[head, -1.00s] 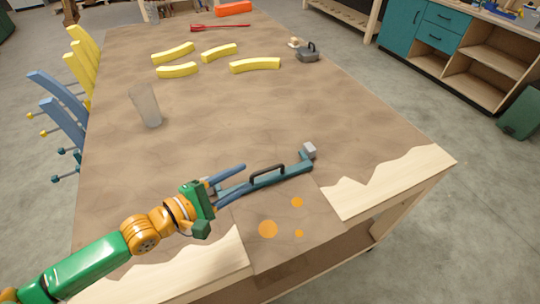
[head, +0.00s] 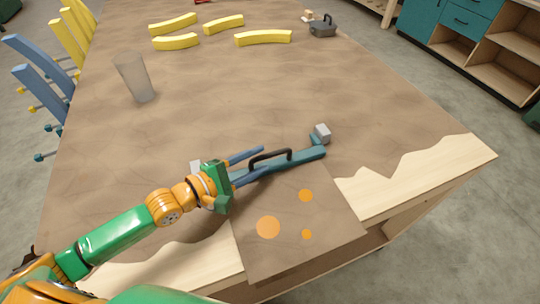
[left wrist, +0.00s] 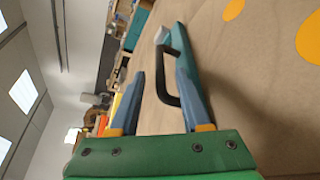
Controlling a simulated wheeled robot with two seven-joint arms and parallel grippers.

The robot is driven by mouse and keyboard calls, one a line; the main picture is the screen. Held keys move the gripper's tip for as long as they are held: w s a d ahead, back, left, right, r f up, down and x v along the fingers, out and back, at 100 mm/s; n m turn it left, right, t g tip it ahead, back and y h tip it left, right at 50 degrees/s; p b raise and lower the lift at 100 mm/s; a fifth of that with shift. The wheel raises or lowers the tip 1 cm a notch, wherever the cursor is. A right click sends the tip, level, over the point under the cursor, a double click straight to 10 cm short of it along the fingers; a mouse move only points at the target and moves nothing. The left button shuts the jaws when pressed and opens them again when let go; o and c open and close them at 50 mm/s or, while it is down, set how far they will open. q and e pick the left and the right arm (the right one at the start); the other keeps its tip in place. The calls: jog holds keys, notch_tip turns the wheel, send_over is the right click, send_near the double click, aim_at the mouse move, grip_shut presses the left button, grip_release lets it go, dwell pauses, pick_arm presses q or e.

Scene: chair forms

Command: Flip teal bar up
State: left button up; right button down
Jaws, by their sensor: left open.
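The teal bar (head: 305,156) lies on the brown-covered table, with a black arched handle (head: 283,152) on top and a grey block (head: 322,132) at its far right end. My left gripper (head: 264,158) is open, its blue fingers reaching along the bar from the left, low over it. In the left wrist view the black handle (left wrist: 174,99) shows between the spread fingers (left wrist: 160,72), and the teal bar (left wrist: 180,38) runs beyond the right finger. Whether a finger touches the handle or bar is unclear. The bar's left end is hidden by my gripper. My right gripper is not in view.
Several yellow curved pieces (head: 263,38) and a grey handled object (head: 322,29) lie at the back. A brown flap with orange dots (head: 268,227) lies at the front edge. The table's middle is clear.

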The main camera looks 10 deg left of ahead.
aim_at(264, 158)
pick_arm(q)
jog(key=x, duration=0.4)
jog(key=shift+w+d, duration=0.15)
jog(key=shift+w, duration=0.1)
jog(key=shift+s, duration=0.1)
grip_shut()
dwell(1.1)
